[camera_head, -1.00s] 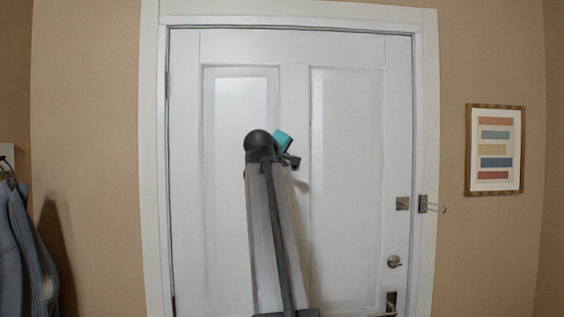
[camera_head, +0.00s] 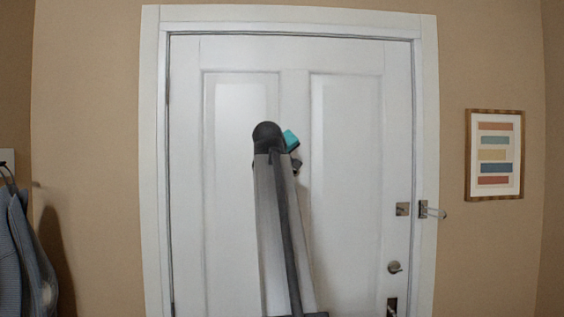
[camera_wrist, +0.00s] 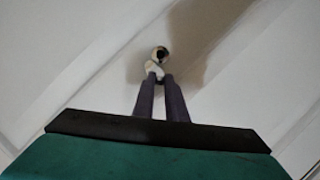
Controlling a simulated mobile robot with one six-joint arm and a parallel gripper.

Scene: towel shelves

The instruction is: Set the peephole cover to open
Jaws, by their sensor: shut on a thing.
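In the wrist view, the peephole (camera_wrist: 160,54) shows as a small round ring with a dark centre on the white door. A small pale cover piece (camera_wrist: 154,69) sits just below the ring, at my fingertips. My gripper (camera_wrist: 156,78) has its two dark fingers close together on this piece. The dark centre of the peephole is visible above the cover. In the head view, my arm stands in front of the middle of the door (camera_head: 345,180), and it hides the peephole and the fingertips.
The door has a deadbolt (camera_head: 394,267), a handle plate (camera_head: 391,306) and a latch (camera_head: 428,210) on its right side. A striped picture (camera_head: 495,154) hangs on the right wall. Blue clothing (camera_head: 32,255) hangs at the far left.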

